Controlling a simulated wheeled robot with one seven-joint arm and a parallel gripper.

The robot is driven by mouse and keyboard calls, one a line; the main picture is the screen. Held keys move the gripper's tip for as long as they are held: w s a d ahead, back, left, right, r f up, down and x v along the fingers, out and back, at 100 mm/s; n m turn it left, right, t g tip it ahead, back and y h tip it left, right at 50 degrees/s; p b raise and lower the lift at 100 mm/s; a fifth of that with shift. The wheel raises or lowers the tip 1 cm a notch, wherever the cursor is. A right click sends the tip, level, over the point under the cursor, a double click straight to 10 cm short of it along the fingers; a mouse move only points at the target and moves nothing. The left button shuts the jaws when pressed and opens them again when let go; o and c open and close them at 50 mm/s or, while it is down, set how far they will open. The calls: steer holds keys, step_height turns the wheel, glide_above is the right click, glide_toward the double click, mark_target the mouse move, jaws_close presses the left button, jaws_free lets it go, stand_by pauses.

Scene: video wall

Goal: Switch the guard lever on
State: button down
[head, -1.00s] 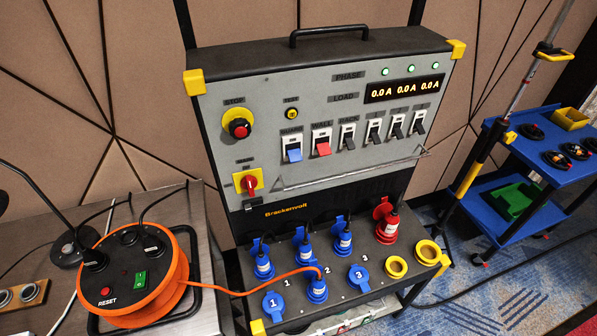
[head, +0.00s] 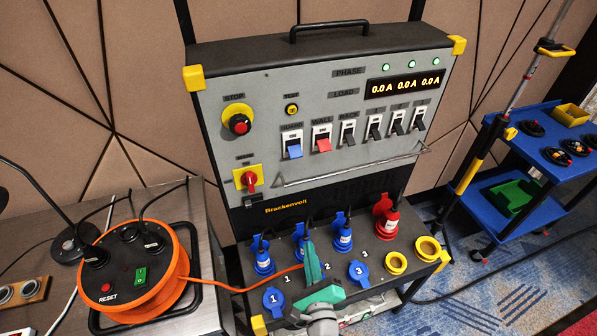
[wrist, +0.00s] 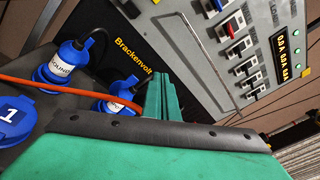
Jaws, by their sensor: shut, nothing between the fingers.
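The guard lever appears to be the blue-handled lever (head: 294,150) at the left end of the lever row on the grey panel. Its handle points down, and its label is too small to read surely. It also shows at the top of the wrist view (wrist: 217,6). My gripper (head: 312,258) has green fingers, shut together and empty. It is in front of the socket shelf, well below the lever and not touching it. The wrist view shows the fingers (wrist: 158,92) close to a blue plug and the orange cable. My gripper hides a front plug in the head view.
A red lever (head: 322,145) and several black levers stand right of the blue one. A long metal bar (head: 350,167) juts below the row. Blue plugs (head: 263,262) and an orange cable (head: 240,290) crowd the shelf. An orange cable reel (head: 135,275) stands left.

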mark_target(295, 152)
steer(key=w+r+m+t+y, duration=0.1)
steer(key=w+r+m+y, duration=0.2)
steer(key=w+r+m, duration=0.3)
steer(key=w+r, duration=0.3)
steer(key=r, duration=0.1)
steer(key=shift+a+r+t+y, duration=0.3)
steer(key=shift+y, duration=0.1)
steer(key=shift+w, duration=0.2)
steer(key=x, duration=1)
steer(key=shift+s+d+r, duration=0.15)
steer(key=shift+s+r, duration=0.3)
steer(key=shift+r, duration=0.4)
steer(key=shift+s+d+r, duration=0.2)
steer(key=shift+s+r, duration=0.3)
steer(key=shift+r, duration=0.35)
steer(key=shift+w+d, duration=0.15)
steer(key=shift+d, duration=0.05)
